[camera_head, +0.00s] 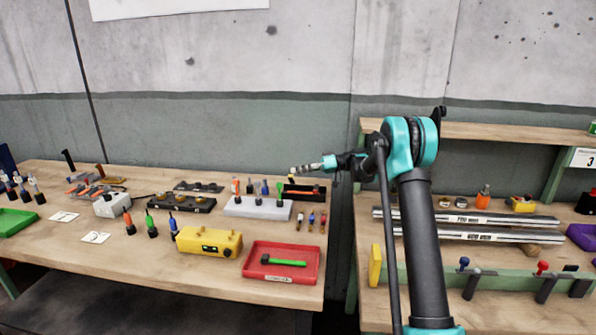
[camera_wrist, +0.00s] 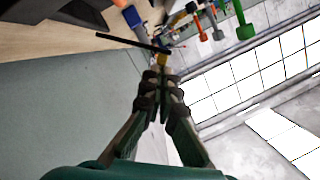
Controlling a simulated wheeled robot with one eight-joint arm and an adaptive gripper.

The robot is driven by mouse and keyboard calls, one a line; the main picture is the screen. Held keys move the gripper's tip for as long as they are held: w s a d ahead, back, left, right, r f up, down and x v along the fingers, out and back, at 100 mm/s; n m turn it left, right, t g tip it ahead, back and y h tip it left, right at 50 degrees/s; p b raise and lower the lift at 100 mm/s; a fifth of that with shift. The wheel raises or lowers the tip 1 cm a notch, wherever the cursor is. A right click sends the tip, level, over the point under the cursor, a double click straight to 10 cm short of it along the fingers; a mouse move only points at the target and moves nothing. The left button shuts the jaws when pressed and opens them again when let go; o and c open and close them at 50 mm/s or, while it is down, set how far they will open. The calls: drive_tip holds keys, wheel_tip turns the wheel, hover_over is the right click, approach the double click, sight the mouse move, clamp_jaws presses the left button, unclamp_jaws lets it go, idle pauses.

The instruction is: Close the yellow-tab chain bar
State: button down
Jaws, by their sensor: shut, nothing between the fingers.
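My gripper (camera_head: 297,171) reaches left from the arm, above the back right corner of the left bench. In the wrist view its two fingers (camera_wrist: 161,70) come together at the tips, with nothing held. A small yellow piece (camera_wrist: 163,59) shows right at the fingertips, and a thin black bar (camera_wrist: 125,41) runs beside it. In the head view a small yellow spot (camera_head: 291,178) shows just under the gripper tip, above a black tray (camera_head: 303,192). The yellow piece may be the chain bar's tab; I cannot tell whether the fingers touch it or whether the bar is open.
A grey block with upright coloured tools (camera_head: 257,208) stands left of the black tray. A red tray (camera_head: 282,263) with a green-handled hammer and a yellow box (camera_head: 209,242) lie nearer the front. Silver rails (camera_head: 470,219) lie on the right bench. A gap separates the benches.

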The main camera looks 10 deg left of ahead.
drive_tip(key=s+f+n, duration=0.1)
drive_tip(key=n, duration=0.1)
drive_tip(key=s+f+n+t, duration=0.1)
drive_tip(key=s, duration=0.1)
drive_tip(key=shift+n, duration=0.4)
drive_tip(key=shift+s+a+f+n+t, duration=0.1)
drive_tip(key=shift+s+f+n+t, duration=0.35)
drive_tip(key=shift+f+n, duration=0.25)
drive_tip(key=shift+s+f, duration=0.15)
drive_tip(key=shift+f, duration=0.2)
drive_tip(key=shift+f, duration=0.1)
